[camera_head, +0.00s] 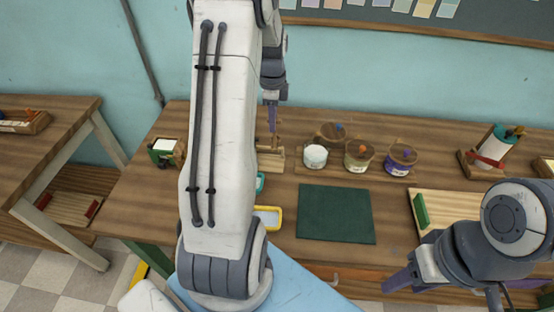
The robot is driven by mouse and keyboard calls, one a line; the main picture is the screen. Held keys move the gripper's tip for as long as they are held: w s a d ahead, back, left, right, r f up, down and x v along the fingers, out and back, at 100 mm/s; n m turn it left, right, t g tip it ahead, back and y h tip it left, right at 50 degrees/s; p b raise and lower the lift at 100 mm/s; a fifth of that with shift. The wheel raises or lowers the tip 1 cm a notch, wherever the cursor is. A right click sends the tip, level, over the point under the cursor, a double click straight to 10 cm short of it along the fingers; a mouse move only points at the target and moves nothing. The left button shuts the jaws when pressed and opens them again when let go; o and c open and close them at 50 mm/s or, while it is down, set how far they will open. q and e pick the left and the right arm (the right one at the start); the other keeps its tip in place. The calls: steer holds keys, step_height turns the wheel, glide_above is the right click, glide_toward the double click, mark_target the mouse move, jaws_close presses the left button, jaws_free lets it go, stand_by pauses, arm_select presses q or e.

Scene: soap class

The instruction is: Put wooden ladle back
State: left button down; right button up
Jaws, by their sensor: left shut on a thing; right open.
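My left gripper (271,104) points down behind my raised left arm, above the back of the wooden table (390,220). It is shut on a thin brown piece, seemingly the wooden ladle (273,124), just below its fingers. The ladle is small in view and partly hidden by my arm. Below it is a wooden holder (270,160); I cannot tell whether the ladle touches it. My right gripper (398,280) is open and empty near the table's front edge at the right.
Jars, one white (315,157), one green-labelled (358,157) and one purple (401,160), stand right of the holder. A dark green mat (336,214) lies in front. A yellow-rimmed tray (268,218) is left of it. A wooden board (450,207) lies at the right.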

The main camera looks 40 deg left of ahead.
arm_select(q)
steer(key=w+a+f+p, duration=0.1)
steer(key=f+p, duration=0.1)
steer(key=f, duration=0.5)
steer(key=w+a+f+p, duration=0.1)
steer(key=w+f+p, duration=0.1)
steer(key=f, duration=0.5)
steer(key=shift+a+p, duration=0.25)
steer(key=shift+p, duration=0.45)
steer(key=shift+f, duration=0.15)
steer(key=shift+f, duration=0.15)
steer(key=c, duration=0.8)
jaws_free()
steer(key=shift+c, duration=0.2)
